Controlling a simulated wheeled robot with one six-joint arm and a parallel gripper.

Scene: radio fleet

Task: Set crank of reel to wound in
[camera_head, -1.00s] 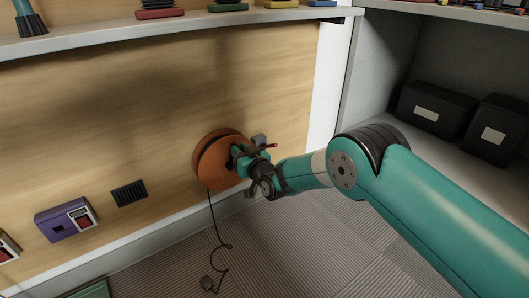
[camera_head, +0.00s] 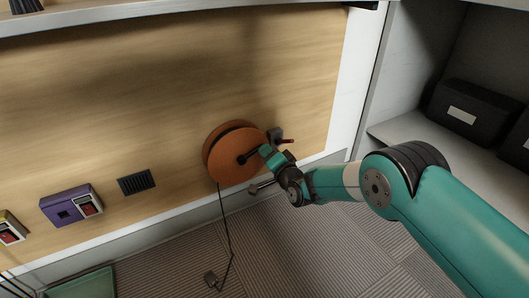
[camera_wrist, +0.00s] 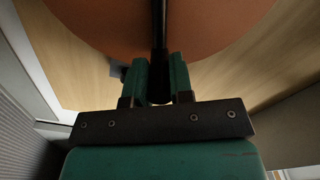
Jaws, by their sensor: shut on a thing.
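The orange round reel (camera_head: 232,160) is mounted on the wooden panel, with a dark cord (camera_head: 228,215) hanging from it. Its dark crank (camera_head: 247,158) reaches from the reel's middle toward the right. In the wrist view, the crank (camera_wrist: 159,22) is a dark bar running down between the fingers, with the reel (camera_wrist: 100,22) behind it. My gripper (camera_head: 265,151) is at the right part of the reel's face, shut on the crank. Its green fingers also show in the wrist view (camera_wrist: 160,62), one on each side of the bar. The crank's gripped end is partly hidden.
A grey piece with a red tip (camera_head: 281,137) sits close to my gripper, right of the reel. A purple box (camera_head: 70,206) and a black vent (camera_head: 136,182) are on the panel at left. Black bins (camera_head: 472,110) stand in the right shelf. The cord's end (camera_head: 210,279) lies on the floor.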

